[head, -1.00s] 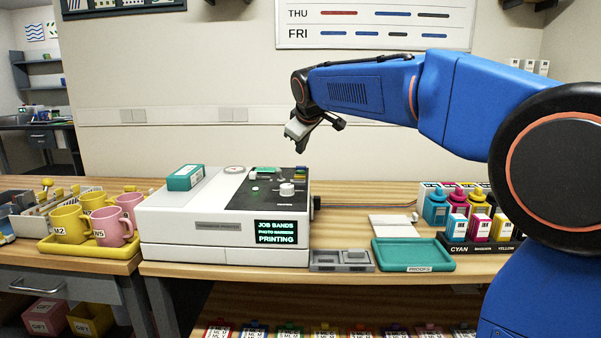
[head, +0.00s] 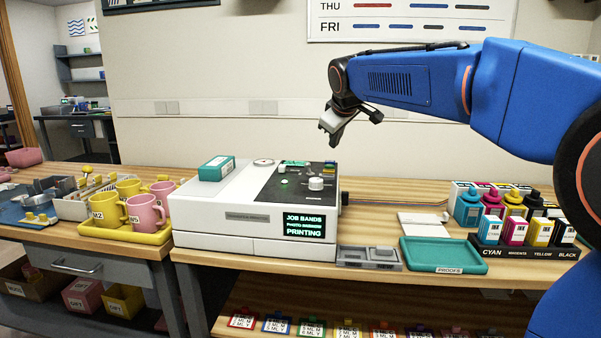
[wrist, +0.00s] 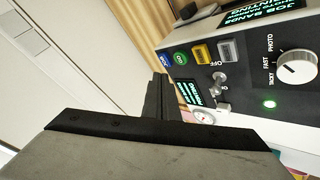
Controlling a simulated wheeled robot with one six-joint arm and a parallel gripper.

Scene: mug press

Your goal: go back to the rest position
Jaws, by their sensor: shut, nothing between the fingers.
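My gripper (head: 333,137) hangs in the air above the back part of the white press (head: 212,212), apart from it. It is shut and empty. The press stands on the wooden bench; its lit screen (head: 304,226) reads "JOB BANDS", "PHOTO" and "PRINTING". The wrist view shows the press's dark panel with a dial (wrist: 297,69), a switch marked OFF (wrist: 219,80), a green light (wrist: 269,104) and several coloured buttons. The gripper's fingers (wrist: 163,100) show in the wrist view, partly covering the panel's lower side.
A yellow tray (head: 120,234) with several yellow and pink mugs stands left of the press. A green PROOFS tray (head: 443,256) and ink bottles in a black rack (head: 525,254) stand to the right. A small teal box (head: 217,168) lies on the press. The air above the bench is clear.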

